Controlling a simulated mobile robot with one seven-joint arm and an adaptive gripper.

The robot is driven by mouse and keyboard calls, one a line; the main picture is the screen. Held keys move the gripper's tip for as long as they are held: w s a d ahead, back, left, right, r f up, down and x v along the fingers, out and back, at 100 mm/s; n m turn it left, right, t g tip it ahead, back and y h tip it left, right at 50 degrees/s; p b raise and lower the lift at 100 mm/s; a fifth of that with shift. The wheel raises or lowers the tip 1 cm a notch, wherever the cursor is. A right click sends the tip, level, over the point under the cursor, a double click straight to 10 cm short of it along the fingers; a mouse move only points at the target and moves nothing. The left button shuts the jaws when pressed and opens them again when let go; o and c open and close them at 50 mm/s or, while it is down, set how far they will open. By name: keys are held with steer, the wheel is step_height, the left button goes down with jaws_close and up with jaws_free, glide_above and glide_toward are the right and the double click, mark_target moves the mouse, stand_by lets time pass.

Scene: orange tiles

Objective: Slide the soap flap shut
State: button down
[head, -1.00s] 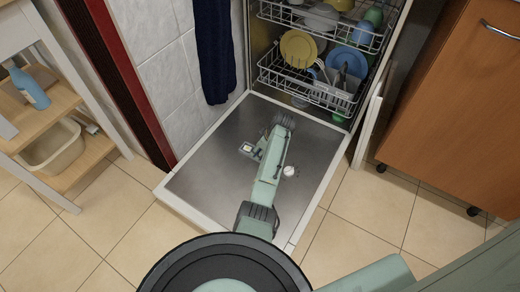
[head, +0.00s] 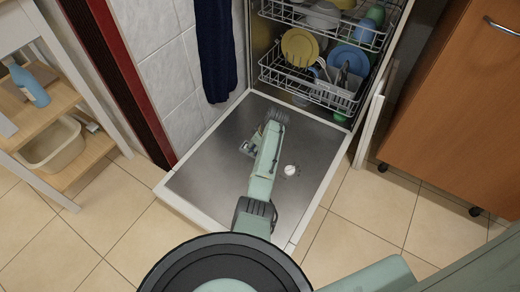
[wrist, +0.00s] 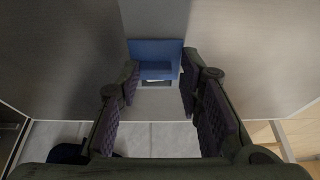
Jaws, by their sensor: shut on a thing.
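The soap flap (wrist: 153,52) is a blue rectangular piece between my fingers in the wrist view. A pale, narrow strip of the soap compartment (wrist: 156,83) shows at its near edge. My gripper (wrist: 158,76) is shut on the flap, with one dark finger at each side. In the head view my gripper (head: 246,148) is low over the middle left of the open dishwasher door (head: 215,160). There my arm and gripper hide the flap, and I cannot tell exactly how far it covers the compartment.
A white round cap (head: 290,170) is on the door, right of my arm. Racks with dishes (head: 310,85) stand behind. A dark towel (head: 214,50) hangs at the left. A wooden cabinet (head: 450,110) is at the right, and a shelf unit (head: 75,170) at the far left.

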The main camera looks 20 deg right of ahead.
steer(key=shift+w+a+r+b, duration=0.1)
steer(key=shift+w+a+b, duration=0.1)
steer(key=shift+w, duration=0.45)
steer(key=shift+w+a+r+b, duration=0.1)
steer(key=shift+w+a+b, duration=0.1)
steer(key=shift+w, duration=0.4)
steer(key=shift+w+r, duration=0.1)
steer(key=c, duration=1.3)
jaws_free()
steer(key=shift+a, duration=0.1)
steer(key=shift+a, duration=0.1)
steer(key=v, duration=1.2)
steer(key=shift+s+f, duration=0.2)
steer(key=shift+s, duration=0.05)
